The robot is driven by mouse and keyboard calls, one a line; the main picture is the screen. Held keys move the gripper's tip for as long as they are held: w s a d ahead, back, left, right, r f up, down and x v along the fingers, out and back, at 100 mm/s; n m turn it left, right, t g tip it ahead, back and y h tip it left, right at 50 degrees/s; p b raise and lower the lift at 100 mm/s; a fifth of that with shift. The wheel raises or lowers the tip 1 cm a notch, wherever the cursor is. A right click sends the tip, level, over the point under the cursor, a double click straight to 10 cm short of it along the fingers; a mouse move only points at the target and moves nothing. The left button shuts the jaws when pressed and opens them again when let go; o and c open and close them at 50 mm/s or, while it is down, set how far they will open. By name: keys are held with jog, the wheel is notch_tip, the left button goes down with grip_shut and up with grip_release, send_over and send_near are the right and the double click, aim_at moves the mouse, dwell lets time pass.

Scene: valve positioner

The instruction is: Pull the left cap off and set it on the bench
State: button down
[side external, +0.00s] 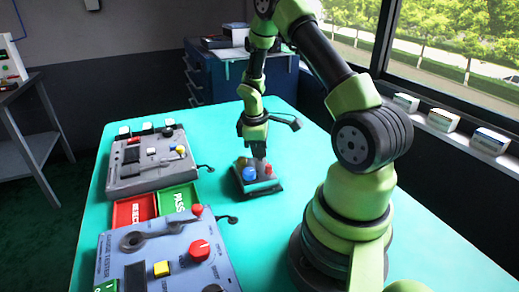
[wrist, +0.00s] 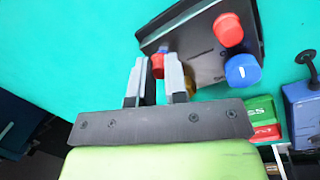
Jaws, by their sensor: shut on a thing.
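The valve positioner (side external: 262,188) is a dark block on the teal bench; its dark plate (wrist: 200,50) also shows in the wrist view. A blue cap (side external: 249,174) is on its near side, also in the wrist view (wrist: 242,71). A red cap (wrist: 228,29) sits beside the blue one. My gripper (side external: 258,158) is over the positioner. In the wrist view my gripper's fingers (wrist: 160,72) are shut on another red cap (wrist: 157,65), mostly hidden between them. I cannot tell whether that cap is still seated. A brass part (wrist: 188,82) shows by the right finger.
A red REJECT tray (side external: 134,210) and a green PASS tray (side external: 177,198) lie left of the positioner. A grey tester (side external: 150,163) and a blue gauge tester (side external: 165,255) stand on the left of the bench.

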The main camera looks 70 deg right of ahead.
jog(key=shift+r, duration=0.8)
dwell(0.4)
jog(key=shift+r, duration=1.9)
jog(key=shift+w+a, duration=0.1)
jog(key=n+y, duration=0.1)
send_over(215, 182)
jog(key=f, duration=0.1)
jog(key=shift+g, duration=0.3)
notch_tip(215, 182, down, 4)
jog(key=shift+w+a+f, duration=0.1)
jog(key=shift+w+f, duration=0.05)
jog(key=shift+f, duration=2.6)
jog(key=c, duration=1.1)
grip_release()
jog(key=shift+f, duration=0.15)
jog(key=shift+c, duration=0.2)
